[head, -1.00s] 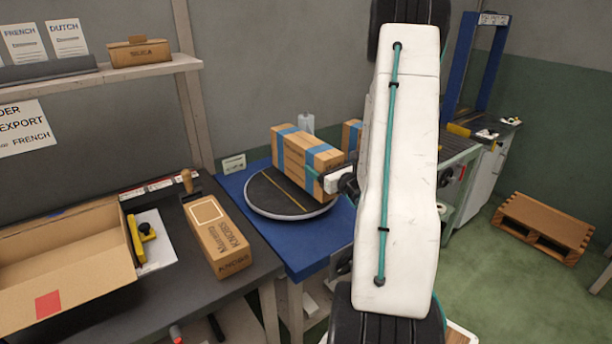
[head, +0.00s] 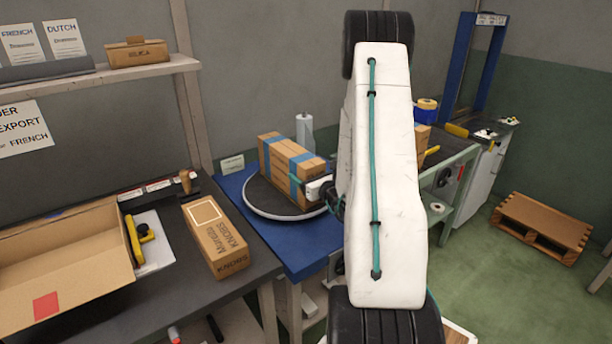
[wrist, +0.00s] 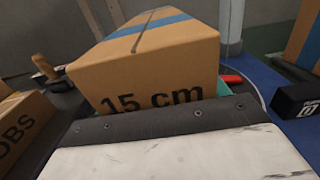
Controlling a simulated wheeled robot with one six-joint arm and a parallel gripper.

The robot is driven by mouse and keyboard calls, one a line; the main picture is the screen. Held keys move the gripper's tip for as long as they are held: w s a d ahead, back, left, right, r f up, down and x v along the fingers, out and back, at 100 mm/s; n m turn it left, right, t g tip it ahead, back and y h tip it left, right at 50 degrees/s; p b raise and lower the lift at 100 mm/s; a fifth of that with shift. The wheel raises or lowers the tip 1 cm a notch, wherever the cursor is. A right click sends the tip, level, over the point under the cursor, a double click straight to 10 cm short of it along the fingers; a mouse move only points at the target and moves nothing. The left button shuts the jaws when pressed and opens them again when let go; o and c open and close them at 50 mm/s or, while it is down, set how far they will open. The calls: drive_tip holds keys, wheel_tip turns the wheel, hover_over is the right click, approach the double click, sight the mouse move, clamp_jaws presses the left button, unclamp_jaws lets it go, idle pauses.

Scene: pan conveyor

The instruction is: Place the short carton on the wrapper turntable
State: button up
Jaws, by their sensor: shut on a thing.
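The short carton (head: 280,160) is brown with blue tape bands, and "15 cm" is printed on its near end in the wrist view (wrist: 160,75). It is at the wrapper turntable (head: 262,205), a dark round disc with a pale rim on a blue base. The carton is over the disc and looks level; I cannot tell whether its bottom touches the disc. My gripper (head: 308,188) is shut on the carton's near right end. My arm crosses in front and hides what is behind it. The fingertips are mostly hidden in both views.
A long "KNOBS" carton (head: 215,238) lies on the dark bench to the left, beside an open cardboard box (head: 60,265) and a yellow tool (head: 140,235). A white roll (head: 304,132) stands behind the turntable. Another carton (head: 422,138) is right of my arm.

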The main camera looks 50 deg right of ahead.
drive_tip(key=shift+f, duration=0.1)
drive_tip(key=o, duration=1.4)
drive_tip(key=shift+s, duration=0.3)
drive_tip(key=v, duration=1.1)
drive_tip(key=shift+s, duration=0.2)
